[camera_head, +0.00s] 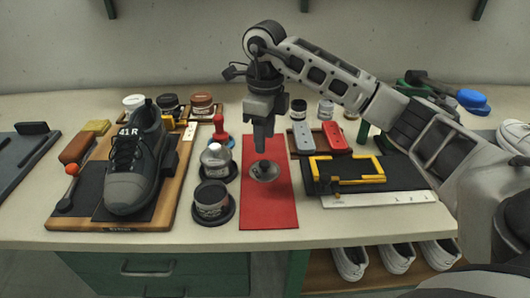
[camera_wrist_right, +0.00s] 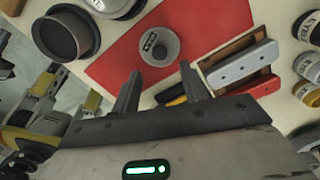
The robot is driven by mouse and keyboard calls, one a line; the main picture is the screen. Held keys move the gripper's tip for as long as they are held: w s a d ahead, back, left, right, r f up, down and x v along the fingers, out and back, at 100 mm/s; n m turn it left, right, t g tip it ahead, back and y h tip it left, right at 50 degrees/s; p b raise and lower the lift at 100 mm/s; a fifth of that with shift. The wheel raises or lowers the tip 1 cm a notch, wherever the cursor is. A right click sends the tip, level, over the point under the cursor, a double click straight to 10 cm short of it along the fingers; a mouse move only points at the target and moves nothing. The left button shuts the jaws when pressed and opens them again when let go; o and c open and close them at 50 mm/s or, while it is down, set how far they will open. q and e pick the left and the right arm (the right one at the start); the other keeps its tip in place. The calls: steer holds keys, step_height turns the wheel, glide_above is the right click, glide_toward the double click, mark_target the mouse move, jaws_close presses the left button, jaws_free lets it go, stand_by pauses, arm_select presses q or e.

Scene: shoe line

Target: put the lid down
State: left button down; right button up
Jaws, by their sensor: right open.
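In the right wrist view the lid (camera_wrist_right: 159,47) rests flat on the red mat, just beyond my fingertips. My right gripper (camera_head: 264,148) is above the lid, pointing down, with its fingers apart. In the wrist view nothing is between the right fingers (camera_wrist_right: 158,84), and the lid is clear of them. My left gripper is not in view.
Left of the mat stand an open-looking dark jar (camera_head: 212,202) and a silver-topped jar (camera_head: 216,162). A dark sneaker (camera_head: 134,170) sits on a wooden board (camera_head: 167,205). Right of the mat are grey and red blocks (camera_head: 336,138) and a yellow frame (camera_head: 347,170). The mat's front is clear.

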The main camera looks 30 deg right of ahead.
step_height(320, 180, up, 5)
steer(key=shift+r, duration=0.15)
stand_by(0.6)
